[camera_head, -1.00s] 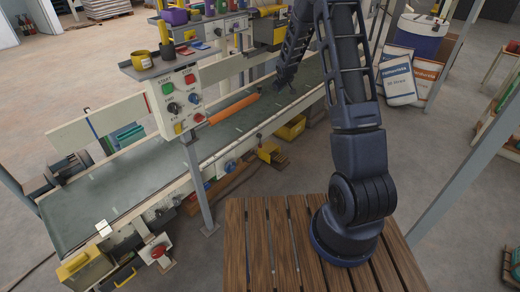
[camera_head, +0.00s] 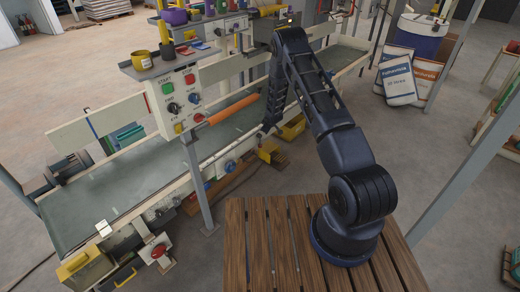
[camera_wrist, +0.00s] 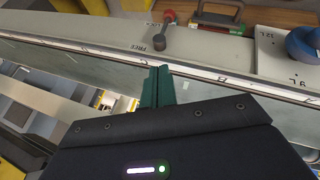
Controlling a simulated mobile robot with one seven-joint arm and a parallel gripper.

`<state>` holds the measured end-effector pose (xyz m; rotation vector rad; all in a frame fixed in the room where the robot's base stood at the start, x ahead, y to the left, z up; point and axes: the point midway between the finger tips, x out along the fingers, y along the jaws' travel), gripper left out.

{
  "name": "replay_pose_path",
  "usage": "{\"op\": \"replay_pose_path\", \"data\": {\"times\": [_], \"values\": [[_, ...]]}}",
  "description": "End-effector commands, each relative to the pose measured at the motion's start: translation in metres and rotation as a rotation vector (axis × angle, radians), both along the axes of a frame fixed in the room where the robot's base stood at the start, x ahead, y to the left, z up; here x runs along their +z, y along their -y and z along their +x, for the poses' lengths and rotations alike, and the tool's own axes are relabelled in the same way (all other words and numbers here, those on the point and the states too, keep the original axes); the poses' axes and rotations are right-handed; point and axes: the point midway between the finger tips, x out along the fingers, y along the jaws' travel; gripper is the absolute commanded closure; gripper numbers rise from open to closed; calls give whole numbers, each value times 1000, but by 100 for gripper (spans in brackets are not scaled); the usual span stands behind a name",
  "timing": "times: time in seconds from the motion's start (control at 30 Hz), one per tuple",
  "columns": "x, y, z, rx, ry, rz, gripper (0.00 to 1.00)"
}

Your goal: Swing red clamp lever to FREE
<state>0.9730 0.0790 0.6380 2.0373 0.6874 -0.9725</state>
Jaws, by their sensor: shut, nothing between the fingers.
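The word FREE is printed on the rail just left of the pivot. My gripper (camera_wrist: 158,70) has its green fingers together and empty, just below the lever and apart from it in the picture. In the head view my gripper (camera_head: 267,126) is small and dark near the conveyor's front edge. I cannot make out the lever clearly there.
A blue knob (camera_wrist: 304,44) with litre marks sits right of the lever. The conveyor belt (camera_head: 90,205) runs along the frame. A control panel (camera_head: 178,92) and an orange roller (camera_head: 234,108) stand left of my arm.

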Motion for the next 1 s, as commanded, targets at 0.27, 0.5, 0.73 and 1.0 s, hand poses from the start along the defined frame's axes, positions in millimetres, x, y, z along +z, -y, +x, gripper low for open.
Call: {"op": "replay_pose_path", "data": {"times": [0.27, 0.5, 0.73, 1.0], "values": [[-86, -16, -13, 86, 8, -7, 100], [-125, -23, -23, 128, 16, -8, 100], [-133, -24, -25, 138, 17, -7, 100], [-133, -25, -24, 137, 17, -7, 100]]}}
